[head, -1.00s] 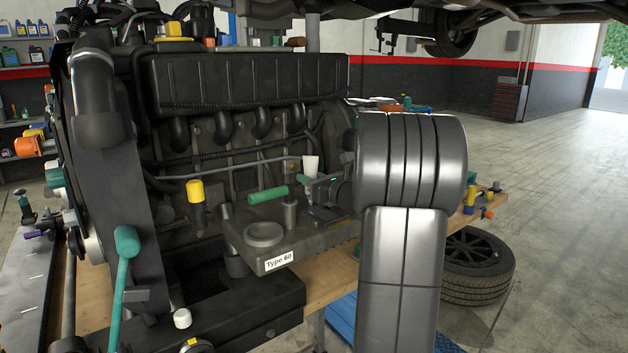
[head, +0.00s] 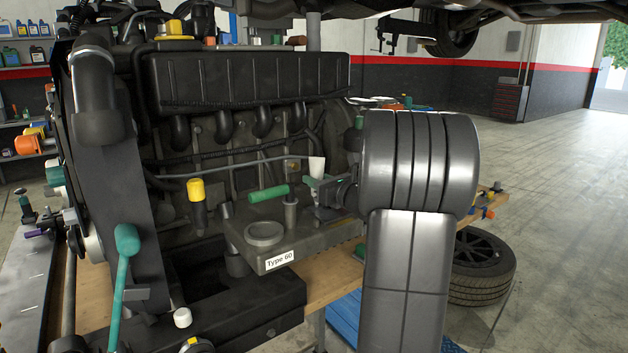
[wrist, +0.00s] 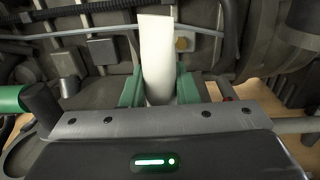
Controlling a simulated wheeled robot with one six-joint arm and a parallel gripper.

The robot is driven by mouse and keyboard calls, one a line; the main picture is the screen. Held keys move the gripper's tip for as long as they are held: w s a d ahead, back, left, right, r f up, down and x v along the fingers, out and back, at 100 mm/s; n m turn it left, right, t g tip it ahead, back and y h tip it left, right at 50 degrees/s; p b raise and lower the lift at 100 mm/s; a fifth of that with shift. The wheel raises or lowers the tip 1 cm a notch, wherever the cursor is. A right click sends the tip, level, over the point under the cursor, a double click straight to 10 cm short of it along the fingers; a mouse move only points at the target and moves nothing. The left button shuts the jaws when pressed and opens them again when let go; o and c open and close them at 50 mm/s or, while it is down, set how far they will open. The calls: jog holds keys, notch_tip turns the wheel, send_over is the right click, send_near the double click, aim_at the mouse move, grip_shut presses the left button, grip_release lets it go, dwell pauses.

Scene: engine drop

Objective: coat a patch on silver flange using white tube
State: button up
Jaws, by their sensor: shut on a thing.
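The white tube (head: 316,168) stands nearly upright in my gripper (head: 322,184), in front of the dark engine block. In the wrist view, the green fingers of my gripper (wrist: 160,88) are shut on the white tube (wrist: 156,50) from both sides, and its upper part sticks out above them. The lower end of the tube is hidden by the gripper body. I cannot pick out the silver flange with certainty in either view.
A grey ledge labelled "Type 60" (head: 250,250) juts out below my gripper, with a green cylinder (head: 268,194) on it. A yellow-capped part (head: 197,200) stands to its left. The engine (head: 250,80) blocks the space behind. A tyre (head: 480,268) lies on the floor at right.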

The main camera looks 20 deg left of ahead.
jog(key=shift+w+v, duration=0.25)
jog(key=shift+v, duration=4.1)
jog(key=shift+d, duration=0.2)
jog(key=shift+r, duration=0.1)
jog(key=shift+x, duration=2.4)
jog(key=shift+w+a, duration=0.5)
jog(key=shift+p+x, duration=0.5)
jog(key=shift+x, duration=1.95)
jog(key=shift+w+d, duration=0.1)
jog(key=shift+d, duration=0.05)
jog(key=shift+d, duration=0.1)
